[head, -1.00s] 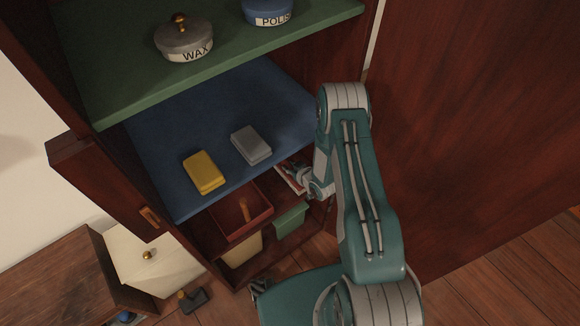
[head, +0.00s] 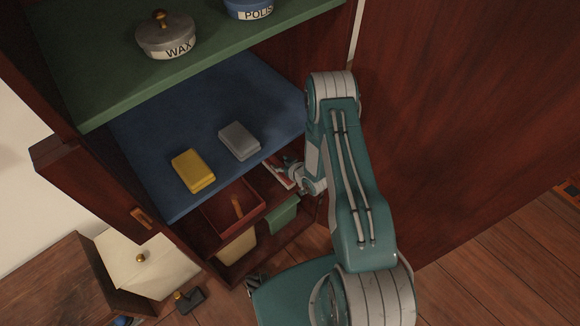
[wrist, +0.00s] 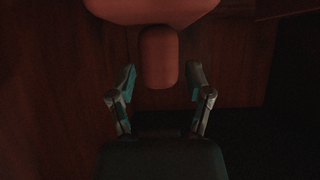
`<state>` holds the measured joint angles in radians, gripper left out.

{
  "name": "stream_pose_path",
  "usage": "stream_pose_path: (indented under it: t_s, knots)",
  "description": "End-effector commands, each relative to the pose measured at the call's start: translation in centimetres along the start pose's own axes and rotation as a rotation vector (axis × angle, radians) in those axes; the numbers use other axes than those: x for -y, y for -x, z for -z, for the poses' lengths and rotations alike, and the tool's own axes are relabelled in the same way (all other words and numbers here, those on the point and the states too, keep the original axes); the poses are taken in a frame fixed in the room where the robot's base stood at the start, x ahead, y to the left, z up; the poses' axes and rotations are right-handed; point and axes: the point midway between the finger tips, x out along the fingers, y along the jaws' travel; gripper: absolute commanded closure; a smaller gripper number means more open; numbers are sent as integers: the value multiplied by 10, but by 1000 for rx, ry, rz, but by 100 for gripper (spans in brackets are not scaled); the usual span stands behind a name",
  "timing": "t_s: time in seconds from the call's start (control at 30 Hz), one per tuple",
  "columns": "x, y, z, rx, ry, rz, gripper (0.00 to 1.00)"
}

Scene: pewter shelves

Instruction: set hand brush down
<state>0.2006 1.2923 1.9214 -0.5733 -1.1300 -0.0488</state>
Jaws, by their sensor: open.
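In the wrist view my gripper (wrist: 163,74) is open, with one finger on each side of a rounded reddish handle end. This handle appears to belong to the hand brush (wrist: 158,50), whose wider body shows at the top edge. Gaps show between the handle and both fingers. In the head view my gripper (head: 291,168) is in the lower compartment under the blue shelf, beside a narrow red and pale piece (head: 277,174) that may be the brush. The gripper and arm partly hide it, and the wrist view is dark.
The blue shelf (head: 160,120) above bears a yellow block (head: 193,171) and a grey block (head: 239,141). A red tray (head: 215,222) and a green bin (head: 284,214) are left of and below my gripper. A tall wooden panel (head: 450,110) stands at the right.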

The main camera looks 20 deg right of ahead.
Motion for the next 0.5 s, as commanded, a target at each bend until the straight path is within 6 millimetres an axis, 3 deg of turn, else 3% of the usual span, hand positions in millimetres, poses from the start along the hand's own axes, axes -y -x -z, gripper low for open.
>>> stream_pose_path:
  t_s: [0.3, 0.5]
  knots:
    - [-1, 68, 0, 0, -4, -3, 35]
    - [-1, 96, 0, 0, -3, -2, 35]
